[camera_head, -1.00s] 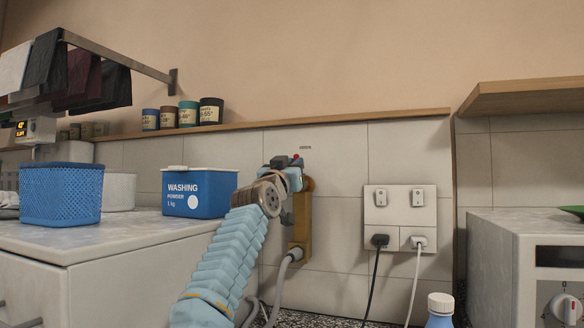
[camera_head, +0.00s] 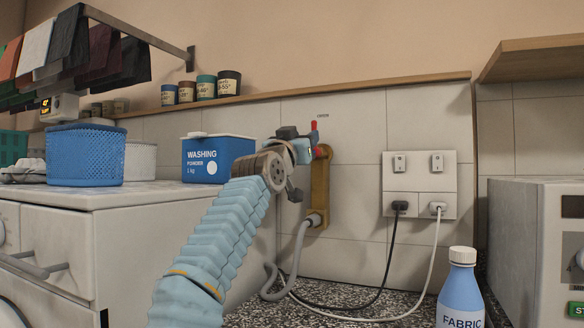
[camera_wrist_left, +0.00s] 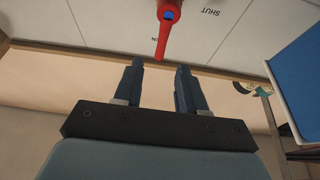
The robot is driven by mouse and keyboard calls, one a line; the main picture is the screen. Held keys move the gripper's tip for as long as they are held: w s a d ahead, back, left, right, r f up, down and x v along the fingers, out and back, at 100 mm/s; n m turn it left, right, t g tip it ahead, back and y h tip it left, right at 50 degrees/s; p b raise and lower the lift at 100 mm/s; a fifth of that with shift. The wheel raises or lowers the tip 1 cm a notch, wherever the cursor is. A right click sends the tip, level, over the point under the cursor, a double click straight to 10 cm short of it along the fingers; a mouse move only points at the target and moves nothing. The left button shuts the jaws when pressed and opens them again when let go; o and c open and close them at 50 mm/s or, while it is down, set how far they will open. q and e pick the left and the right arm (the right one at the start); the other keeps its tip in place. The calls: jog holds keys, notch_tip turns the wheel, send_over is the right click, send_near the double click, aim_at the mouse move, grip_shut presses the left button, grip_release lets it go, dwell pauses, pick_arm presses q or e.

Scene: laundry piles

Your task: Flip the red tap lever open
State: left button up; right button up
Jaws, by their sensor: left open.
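The red tap lever (camera_head: 314,127) stands upright on the brass wall tap (camera_head: 319,185), below a small label (camera_head: 322,116) that seems to read OPEN. My left gripper (camera_head: 296,138) is beside the lever, partly hidden by its own wrist. In the left wrist view, the red lever (camera_wrist_left: 167,28) has its free end just ahead of the gap between the parted, empty fingers (camera_wrist_left: 158,70). I see no contact, though depth is hard to judge. An upside-down SHUT label (camera_wrist_left: 211,11) shows on the tiles there. My right gripper is not in view.
A blue washing powder box (camera_head: 217,158) and blue basket (camera_head: 85,156) stand on the left counter. Sockets (camera_head: 419,184) with two plugged cables are right of the tap. A fabric bottle (camera_head: 460,290) stands in front. A grey hose (camera_head: 297,255) hangs below the tap.

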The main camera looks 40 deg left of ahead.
pick_arm(q)
jog(key=b+v, duration=0.4)
jog(key=v, duration=0.3)
jog(key=shift+s, duration=0.25)
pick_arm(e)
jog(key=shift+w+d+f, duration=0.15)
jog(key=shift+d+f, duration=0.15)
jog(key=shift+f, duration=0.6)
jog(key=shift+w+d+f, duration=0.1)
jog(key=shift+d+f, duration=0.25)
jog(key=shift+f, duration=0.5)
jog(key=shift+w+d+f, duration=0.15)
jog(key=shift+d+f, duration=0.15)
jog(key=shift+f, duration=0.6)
pick_arm(q)
jog(key=shift+d+f, duration=0.1)
